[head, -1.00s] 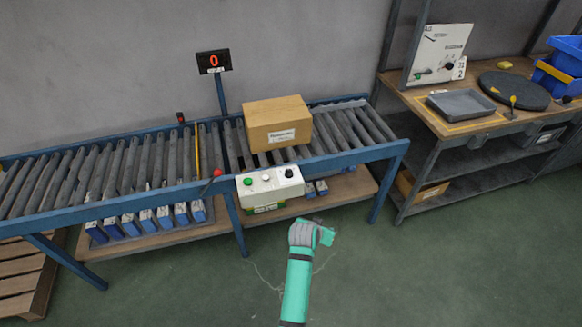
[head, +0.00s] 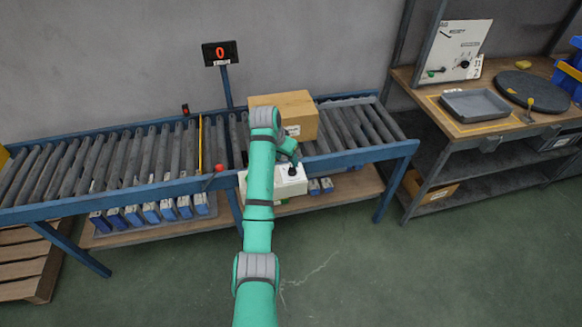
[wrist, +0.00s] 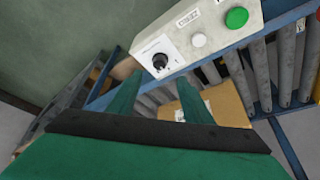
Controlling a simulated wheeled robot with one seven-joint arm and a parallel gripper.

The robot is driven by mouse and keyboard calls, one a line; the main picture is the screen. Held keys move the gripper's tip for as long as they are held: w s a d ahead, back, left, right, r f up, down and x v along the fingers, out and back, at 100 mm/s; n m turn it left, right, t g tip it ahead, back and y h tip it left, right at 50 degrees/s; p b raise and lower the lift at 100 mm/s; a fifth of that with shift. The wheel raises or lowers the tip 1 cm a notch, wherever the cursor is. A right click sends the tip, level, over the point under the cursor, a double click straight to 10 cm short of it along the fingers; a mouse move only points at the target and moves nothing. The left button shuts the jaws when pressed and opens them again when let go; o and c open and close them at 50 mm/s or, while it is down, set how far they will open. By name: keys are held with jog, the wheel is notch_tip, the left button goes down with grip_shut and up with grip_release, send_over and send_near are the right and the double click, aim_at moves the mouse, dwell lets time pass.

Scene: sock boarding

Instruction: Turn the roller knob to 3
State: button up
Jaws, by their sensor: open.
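The roller knob (wrist: 160,62) is a small black dial on a white plate at one end of the pale control box (wrist: 214,28) in the wrist view. Its pointer and scale marks are too small to read. In the head view, the control box (head: 292,187) hangs on the conveyor's front rail, partly hidden by my arm. My gripper (wrist: 159,82) is open and empty. Its two green fingers point toward the knob, with the knob beyond and between their tips. I see no contact.
A white button (wrist: 199,40) and a green button (wrist: 237,17) sit on the same box. A cardboard box (head: 300,112) rests on the conveyor rollers behind it. A red-tipped lever (head: 219,168) stands left of the box. The display (head: 220,53) reads 0.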

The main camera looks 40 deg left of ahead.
aim_at(292, 169)
jog(key=x, duration=0.9)
jog(key=shift+w+f, duration=0.1)
jog(key=shift+d, duration=0.1)
jog(key=c, duration=1)
